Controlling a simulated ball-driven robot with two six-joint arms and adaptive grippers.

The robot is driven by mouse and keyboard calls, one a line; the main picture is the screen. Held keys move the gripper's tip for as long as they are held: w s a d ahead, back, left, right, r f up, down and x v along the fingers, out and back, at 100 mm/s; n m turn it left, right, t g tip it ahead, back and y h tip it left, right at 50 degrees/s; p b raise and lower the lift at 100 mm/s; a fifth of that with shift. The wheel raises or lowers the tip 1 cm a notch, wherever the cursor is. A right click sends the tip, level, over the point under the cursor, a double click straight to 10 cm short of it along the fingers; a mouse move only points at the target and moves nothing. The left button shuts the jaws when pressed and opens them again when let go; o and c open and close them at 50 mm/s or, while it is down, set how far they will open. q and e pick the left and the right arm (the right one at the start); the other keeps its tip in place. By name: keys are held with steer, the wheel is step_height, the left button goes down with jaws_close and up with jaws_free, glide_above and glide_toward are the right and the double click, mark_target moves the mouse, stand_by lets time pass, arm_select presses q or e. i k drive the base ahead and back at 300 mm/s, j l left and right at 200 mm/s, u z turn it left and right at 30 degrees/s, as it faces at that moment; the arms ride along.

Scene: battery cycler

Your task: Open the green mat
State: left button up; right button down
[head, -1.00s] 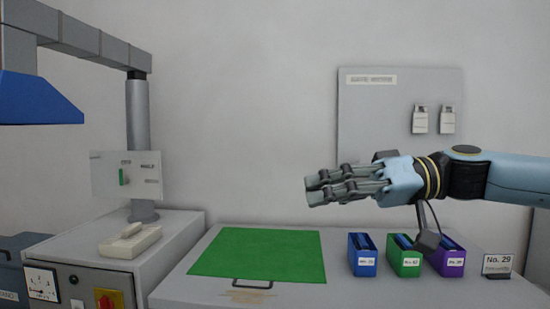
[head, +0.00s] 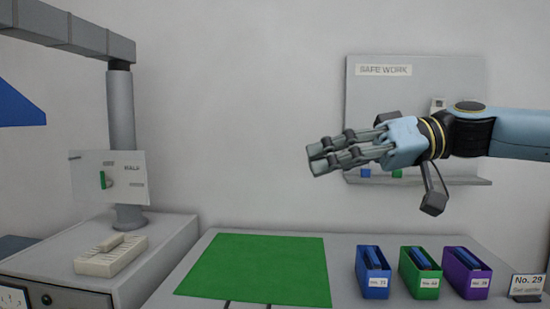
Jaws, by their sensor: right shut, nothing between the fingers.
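The green mat (head: 255,268) lies flat on the grey bench top in the lower middle of the head view. Part of a dark handle shows at its front edge, cut off by the bottom of the picture. My right gripper (head: 312,159) is shut and empty. It points left, in the air above and behind the mat, clear of it. My left gripper is not in view.
Blue (head: 373,272), green (head: 419,273) and purple (head: 466,273) boxes stand right of the mat, beside a "No. 29" sign (head: 526,287). At left a grey cabinet carries a beige block (head: 110,256) and a post (head: 122,150). A grey wall board (head: 400,75) hangs behind my arm.

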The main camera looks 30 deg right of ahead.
mark_target(269, 270)
steer(key=i+l, duration=0.9)
